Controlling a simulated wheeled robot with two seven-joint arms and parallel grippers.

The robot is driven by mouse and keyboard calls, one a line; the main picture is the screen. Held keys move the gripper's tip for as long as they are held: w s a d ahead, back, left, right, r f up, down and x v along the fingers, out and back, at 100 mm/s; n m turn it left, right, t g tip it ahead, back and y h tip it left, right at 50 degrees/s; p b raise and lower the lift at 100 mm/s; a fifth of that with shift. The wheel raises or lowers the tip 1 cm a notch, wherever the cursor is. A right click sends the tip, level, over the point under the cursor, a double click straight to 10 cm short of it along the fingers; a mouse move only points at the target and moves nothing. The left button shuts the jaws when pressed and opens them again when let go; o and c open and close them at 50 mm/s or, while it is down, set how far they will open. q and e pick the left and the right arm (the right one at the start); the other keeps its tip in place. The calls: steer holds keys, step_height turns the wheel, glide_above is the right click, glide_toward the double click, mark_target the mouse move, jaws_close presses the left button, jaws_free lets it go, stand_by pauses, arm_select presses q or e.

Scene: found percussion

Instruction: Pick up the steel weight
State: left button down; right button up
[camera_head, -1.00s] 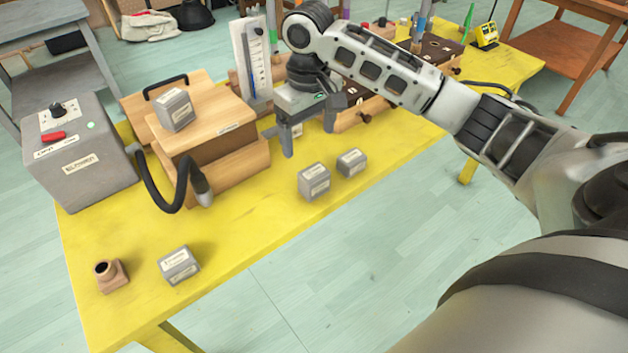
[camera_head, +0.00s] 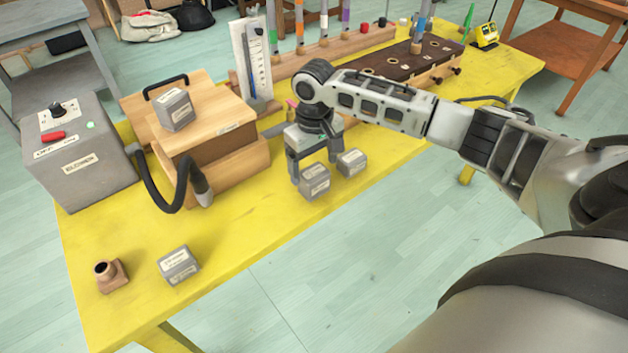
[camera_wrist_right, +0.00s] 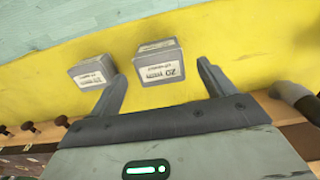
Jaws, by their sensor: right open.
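Several grey labelled blocks that look like metal weights are in view. One weight (camera_head: 314,182) stands on the yellow table, and a second (camera_head: 352,163) stands just right of it. My right gripper (camera_head: 312,163) is open over the first weight. In the right wrist view that weight (camera_wrist_right: 158,62) shows between the spread fingertips (camera_wrist_right: 160,74), and the second weight (camera_wrist_right: 92,73) is outside the left finger. I cannot tell whether the fingers touch either one. Another weight (camera_head: 178,265) is at the table's front, and one (camera_head: 175,109) lies on the wooden box. My left gripper is not in view.
The wooden box (camera_head: 215,150) and a grey switch box (camera_head: 85,165) with a black hose stand left. A small brown socket piece (camera_head: 112,275) is at the front left. A wooden rack with tubes and a dark block (camera_head: 415,62) line the back. The table's (camera_head: 250,225) front middle is clear.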

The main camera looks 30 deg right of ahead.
mark_target(314, 172)
steer(key=shift+f, duration=1.85)
steer(key=c, duration=1.5)
steer(key=shift+w+r, duration=0.1)
